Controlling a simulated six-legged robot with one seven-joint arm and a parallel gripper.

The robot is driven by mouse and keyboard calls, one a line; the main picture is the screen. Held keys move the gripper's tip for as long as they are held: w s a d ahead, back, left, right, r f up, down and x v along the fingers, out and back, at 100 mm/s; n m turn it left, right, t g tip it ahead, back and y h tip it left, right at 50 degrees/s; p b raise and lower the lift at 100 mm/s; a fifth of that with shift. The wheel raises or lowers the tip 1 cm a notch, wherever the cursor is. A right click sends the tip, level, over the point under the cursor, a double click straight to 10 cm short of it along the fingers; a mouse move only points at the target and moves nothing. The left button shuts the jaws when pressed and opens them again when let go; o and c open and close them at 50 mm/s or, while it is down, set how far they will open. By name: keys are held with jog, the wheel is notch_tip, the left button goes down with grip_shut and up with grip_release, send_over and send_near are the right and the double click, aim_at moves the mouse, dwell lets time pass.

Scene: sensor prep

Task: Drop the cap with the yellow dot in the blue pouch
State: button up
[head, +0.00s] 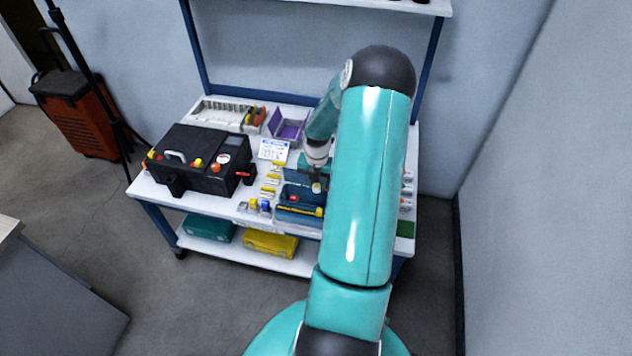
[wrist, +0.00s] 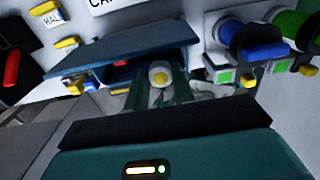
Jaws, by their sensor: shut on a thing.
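My gripper (wrist: 163,90) is shut on a small pale cap with a yellow dot (wrist: 159,76), which shows between the fingers in the wrist view. A dark blue pouch (wrist: 112,56) with a wide flap lies just beyond and to the left of the cap in that view. I cannot tell whether the cap is over its opening. In the head view the blue pouch (head: 292,196) is on the workbench, and my gripper (head: 317,185) is close above its right part. My arm hides what lies to the right there.
A black case (head: 200,160) stands on the left of the white bench (head: 150,190). A purple-lined bin (head: 290,124) and a white tray (head: 215,113) are at the back. Blue and green capped parts (wrist: 264,51) lie to the right in the wrist view.

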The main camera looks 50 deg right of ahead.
aim_at(304, 207)
jog(key=shift+f, duration=2.85)
jog(key=o, duration=1)
jog(key=shift+o, duration=0.3)
jog(key=shift+o, duration=0.8)
jog(key=shift+r, duration=0.1)
